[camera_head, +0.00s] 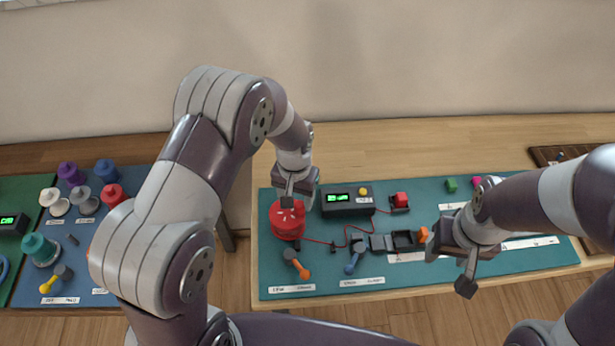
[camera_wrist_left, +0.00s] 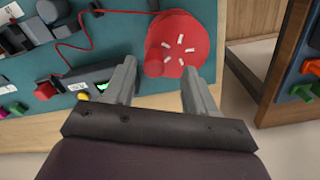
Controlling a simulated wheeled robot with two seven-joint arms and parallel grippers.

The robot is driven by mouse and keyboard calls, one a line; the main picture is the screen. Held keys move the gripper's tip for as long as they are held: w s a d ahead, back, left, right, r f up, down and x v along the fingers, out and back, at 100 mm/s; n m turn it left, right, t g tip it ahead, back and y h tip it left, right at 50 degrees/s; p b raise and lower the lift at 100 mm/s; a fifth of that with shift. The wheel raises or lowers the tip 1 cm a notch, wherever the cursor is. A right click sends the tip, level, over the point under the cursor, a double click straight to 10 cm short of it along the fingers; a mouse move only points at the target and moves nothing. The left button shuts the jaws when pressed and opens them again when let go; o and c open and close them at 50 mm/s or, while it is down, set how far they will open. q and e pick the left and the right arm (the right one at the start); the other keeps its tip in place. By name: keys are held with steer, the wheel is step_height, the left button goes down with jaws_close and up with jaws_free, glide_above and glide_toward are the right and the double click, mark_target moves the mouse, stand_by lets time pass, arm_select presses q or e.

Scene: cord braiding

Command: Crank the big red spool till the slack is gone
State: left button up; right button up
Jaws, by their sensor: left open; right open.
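The big red spool (camera_head: 286,226) stands at the left end of the teal mat. In the left wrist view the spool (camera_wrist_left: 178,38) shows white marks on its round top and a small red knob at its near-left edge. My left gripper (camera_head: 288,201) is above the spool's far side, open and empty. In the left wrist view its fingers (camera_wrist_left: 158,80) are apart, with the spool just beyond the tips; I cannot tell whether they touch it. A red cord (camera_wrist_left: 85,47) runs from the spool in a loose curve. My right gripper (camera_head: 466,284) is open over the mat's front right.
A black box with a green display (camera_head: 347,200) stands right of the spool. An orange-handled crank (camera_head: 296,264) and a blue one (camera_head: 355,257) lie in front. Dark square trays (camera_head: 404,240) sit mid-mat. A side table with several small spools (camera_head: 113,195) is at the left.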

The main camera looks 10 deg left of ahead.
mark_target(300, 203)
arm_select(q)
steer(key=f, duration=0.1)
steer(key=d+f, duration=0.1)
steer(key=f, duration=0.1)
steer(key=shift+w+d+f, duration=0.1)
steer(key=shift+f, duration=0.15)
steer(key=shift+a, duration=0.3)
steer(key=shift+d, duration=0.1)
jaws_close()
